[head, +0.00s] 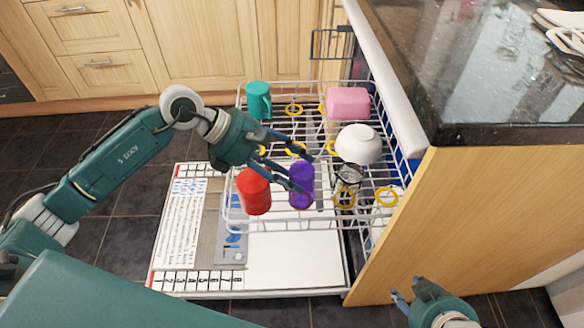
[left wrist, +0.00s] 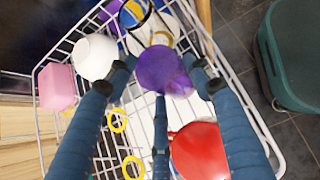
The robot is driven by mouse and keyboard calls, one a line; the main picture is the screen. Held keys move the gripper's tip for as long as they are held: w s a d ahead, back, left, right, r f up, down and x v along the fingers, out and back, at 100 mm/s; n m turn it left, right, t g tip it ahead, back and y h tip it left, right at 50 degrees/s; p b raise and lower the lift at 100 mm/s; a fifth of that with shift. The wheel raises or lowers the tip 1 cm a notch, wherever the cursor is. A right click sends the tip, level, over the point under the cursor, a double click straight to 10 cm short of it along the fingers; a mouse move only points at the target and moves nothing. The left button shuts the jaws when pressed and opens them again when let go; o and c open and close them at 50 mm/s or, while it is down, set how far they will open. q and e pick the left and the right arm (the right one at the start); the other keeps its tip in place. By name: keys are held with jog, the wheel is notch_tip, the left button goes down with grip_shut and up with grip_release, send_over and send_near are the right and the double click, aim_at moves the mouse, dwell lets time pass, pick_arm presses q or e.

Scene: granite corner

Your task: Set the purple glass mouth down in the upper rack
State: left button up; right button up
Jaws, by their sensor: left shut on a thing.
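The purple glass (head: 301,186) is at the front middle of the upper rack (head: 240,92), right of the red cup. My left gripper (head: 300,184) reaches in from the left and is shut on the glass. In the left wrist view the purple glass (left wrist: 160,70) lies between the fingertips, with the rack wires below. I cannot tell whether it touches the wires or which way its mouth faces. My right gripper (head: 409,291) is low at the right, beside the wooden panel, apart from the rack; its jaw opening is unclear.
The rack also holds a red cup (head: 253,192), a teal mug (head: 258,99), a pink container (head: 347,102), a white bowl (head: 358,144), a clear glass (head: 350,175) and several yellow rings (head: 387,196). The open dishwasher door (head: 290,262) lies below. A counter panel (head: 480,215) bounds the right.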

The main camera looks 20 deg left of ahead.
pick_arm(q)
jog(key=shift+f, duration=0.1)
pick_arm(e)
jog(key=shift+w+a+r, duration=0.1)
jog(key=shift+w, duration=0.2)
pick_arm(q)
jog(key=o, duration=1.5)
jog(key=shift+a, duration=0.1)
jog(key=v, duration=1.2)
